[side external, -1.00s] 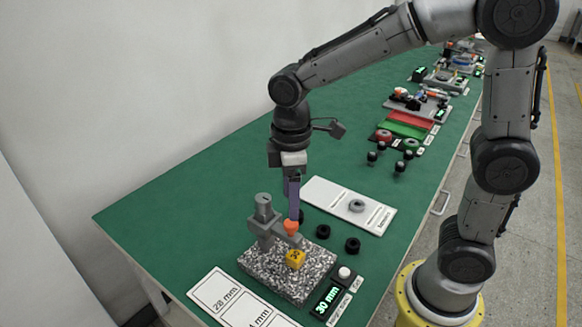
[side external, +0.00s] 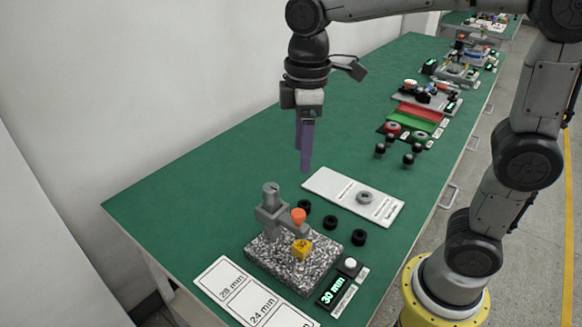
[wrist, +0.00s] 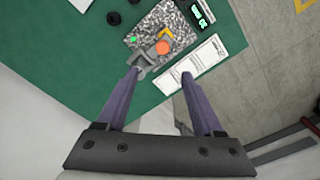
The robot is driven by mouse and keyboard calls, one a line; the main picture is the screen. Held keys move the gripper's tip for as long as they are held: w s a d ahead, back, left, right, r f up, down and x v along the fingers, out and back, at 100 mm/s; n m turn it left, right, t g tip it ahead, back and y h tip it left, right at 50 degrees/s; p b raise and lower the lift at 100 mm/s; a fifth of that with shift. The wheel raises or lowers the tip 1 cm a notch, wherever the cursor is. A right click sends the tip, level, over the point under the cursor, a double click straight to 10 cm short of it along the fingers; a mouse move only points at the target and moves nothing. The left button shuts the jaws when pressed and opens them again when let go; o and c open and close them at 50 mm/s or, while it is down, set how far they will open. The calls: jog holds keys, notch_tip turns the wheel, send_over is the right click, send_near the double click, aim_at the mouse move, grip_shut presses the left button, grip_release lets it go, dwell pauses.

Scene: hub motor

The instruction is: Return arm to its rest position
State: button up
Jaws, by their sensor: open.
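My gripper (side external: 304,168) is raised above the green table, behind the granite-like block, with its purple fingers pointing down. In the wrist view my gripper (wrist: 160,78) has its two fingers spread apart with nothing between them. The speckled block (side external: 262,252) carries a grey post with an arm, an orange knob (side external: 298,215) and a yellow cube-like part (side external: 302,249). The block (wrist: 178,14) and orange knob (wrist: 163,47) also show beyond the fingertips in the wrist view, apart from them.
A white card (side external: 323,183) with a grey ring (side external: 365,197) lies behind the block. Several black rings (side external: 330,222) lie beside it. A card marked 28 mm and 24 mm (side external: 243,288) and a 30 mm display (side external: 333,291) sit in front. The table's left side is clear.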

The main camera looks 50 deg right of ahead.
jog(key=s+d+f+m+t, duration=0.1)
jog(key=s+d+m+t, duration=0.1)
jog(key=s, duration=0.5)
jog(key=s+d+f+m+t, duration=0.1)
jog(key=s+d+m+t, duration=0.2)
jog(key=s+m, duration=0.3)
jog(key=shift+s+d+f+m, duration=0.4)
jog(key=shift+s+d, duration=0.3)
jog(key=shift+s, duration=0.1)
jog(key=shift+r, duration=0.1)
